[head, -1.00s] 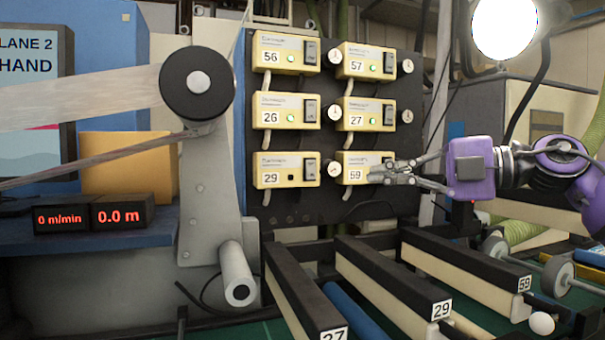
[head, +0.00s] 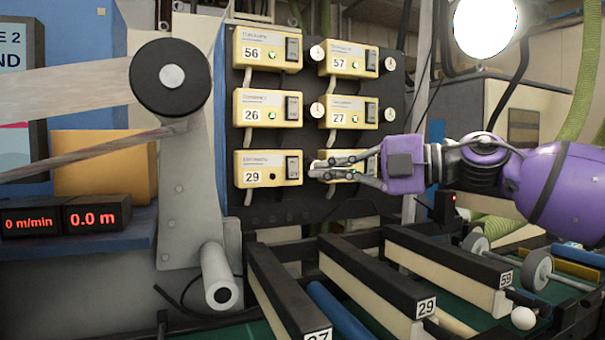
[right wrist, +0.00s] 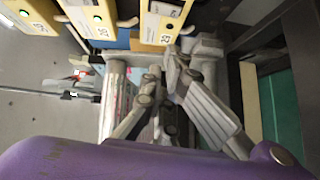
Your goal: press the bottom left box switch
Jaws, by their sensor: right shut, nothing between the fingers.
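The bottom left box (head: 267,169) is yellow, labelled 29, on the dark panel; its indicator is dark. Its black rocker switch (head: 293,167) is at the box's right side and is uncovered. My purple right gripper (head: 316,169) is shut and empty. Its fingertips point left, just right of that switch in the head view, and cover much of the bottom right box (head: 372,163). I cannot tell whether they touch the switch. In the right wrist view the shut fingers (right wrist: 172,64) are below box 29 (right wrist: 163,22). My left gripper is out of view.
Boxes 56 (head: 264,47), 26 (head: 264,108), 57 (head: 346,60) and 27 (head: 346,113) have green lights. Gauge dials (head: 317,110) stand between the columns. A grey roller column (head: 187,195) is left of the panel; numbered rails (head: 375,290) lie below.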

